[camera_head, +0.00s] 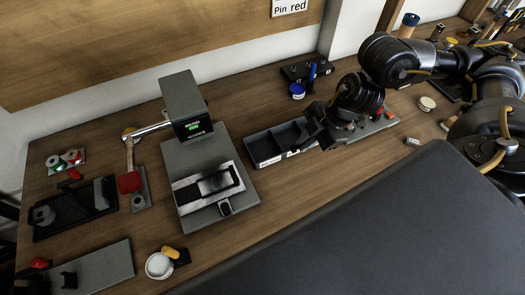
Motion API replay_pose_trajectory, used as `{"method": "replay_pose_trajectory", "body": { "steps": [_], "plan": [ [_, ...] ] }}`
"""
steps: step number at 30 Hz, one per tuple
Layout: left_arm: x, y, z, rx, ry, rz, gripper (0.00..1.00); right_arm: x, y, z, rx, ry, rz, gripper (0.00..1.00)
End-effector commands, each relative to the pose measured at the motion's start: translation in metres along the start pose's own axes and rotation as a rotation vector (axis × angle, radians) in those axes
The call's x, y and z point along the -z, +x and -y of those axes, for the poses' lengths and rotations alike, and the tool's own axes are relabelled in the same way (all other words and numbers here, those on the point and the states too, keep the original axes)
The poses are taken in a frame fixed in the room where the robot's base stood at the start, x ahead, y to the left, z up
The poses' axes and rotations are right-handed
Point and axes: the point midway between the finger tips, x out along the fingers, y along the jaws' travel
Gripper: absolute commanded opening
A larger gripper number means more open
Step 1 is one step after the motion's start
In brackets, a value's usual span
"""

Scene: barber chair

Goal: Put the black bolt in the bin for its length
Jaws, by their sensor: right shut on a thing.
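A grey divided bin tray (249,150) stands on the wooden bench near the middle, with open compartments and small white labels on its front side; the label text is too small to read. My right gripper (318,133) is over the right part of this tray and hides its compartments there. It is shut on a small dark thing, taken as the black bolt, which barely shows against the dark fingers. I cannot tell how the bolt is tilted. My left gripper is not in view.
A grey device with a green-lit display (194,127) stands left of the tray. A blue cup (297,91) and a black block (300,72) are behind it. A dark padded surface (400,220) fills the front right. Black fixtures (75,208) lie at far left.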

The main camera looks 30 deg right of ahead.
Motion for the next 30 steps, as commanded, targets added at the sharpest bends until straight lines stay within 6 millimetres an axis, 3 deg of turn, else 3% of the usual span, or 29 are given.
{"method": "replay_pose_trajectory", "body": {
  "steps": [12, 17, 24, 26, 30],
  "plan": [
    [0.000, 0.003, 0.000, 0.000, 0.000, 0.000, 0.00, -0.012, -0.002, 0.007, 0.017, -0.043, -0.010, 0.00],
    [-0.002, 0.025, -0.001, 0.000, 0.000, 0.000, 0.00, -0.011, 0.011, 0.001, 0.014, -0.047, -0.015, 0.00],
    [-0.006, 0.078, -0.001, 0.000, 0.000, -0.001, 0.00, -0.001, 0.043, -0.024, 0.014, -0.047, -0.015, 0.00],
    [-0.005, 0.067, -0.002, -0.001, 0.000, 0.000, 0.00, 0.007, 0.043, -0.036, 0.020, -0.040, -0.013, 0.00],
    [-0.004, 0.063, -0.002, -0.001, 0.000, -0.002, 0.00, 0.018, 0.069, -0.060, 0.021, -0.039, -0.012, 0.00]
  ]
}}
